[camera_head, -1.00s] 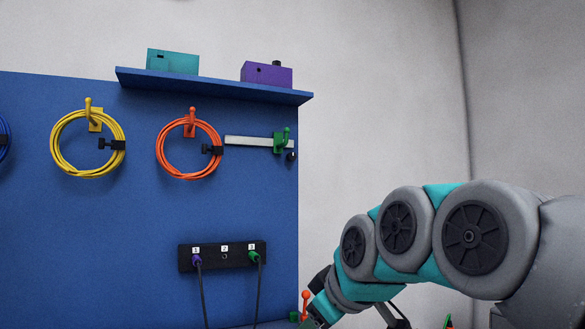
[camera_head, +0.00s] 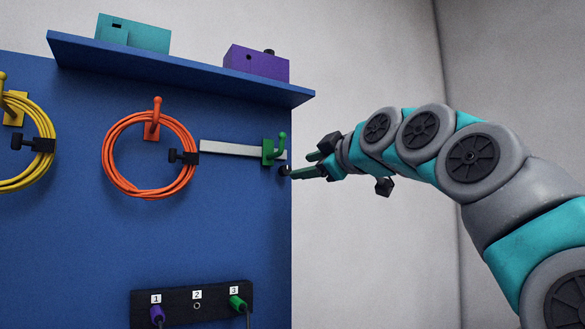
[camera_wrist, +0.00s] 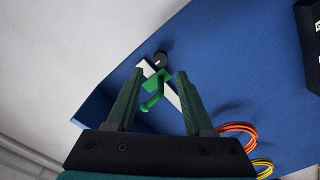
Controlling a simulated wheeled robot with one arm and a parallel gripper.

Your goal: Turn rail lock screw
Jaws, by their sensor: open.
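A pale metal rail (camera_head: 228,147) is fixed to the blue board. A green hook (camera_head: 269,150) sits on it near its right end. The black lock screw knob (camera_head: 284,170) is at that end, near the board's right edge. The wrist view shows the knob (camera_wrist: 161,59) with a light mark on its face, next to the rail end and the green hook (camera_wrist: 153,88). My gripper (camera_head: 299,165) is open and empty, with its fingertips close to the knob. In the wrist view, the knob appears just beyond and between the fingertips (camera_wrist: 159,72). I cannot tell whether they touch it.
An orange cable coil (camera_head: 112,165) hangs left of the rail, and a yellow coil (camera_head: 48,160) farther left. A blue shelf (camera_head: 180,73) above holds a teal box (camera_head: 133,36) and a purple box (camera_head: 256,64). A black socket strip (camera_head: 178,310) is below.

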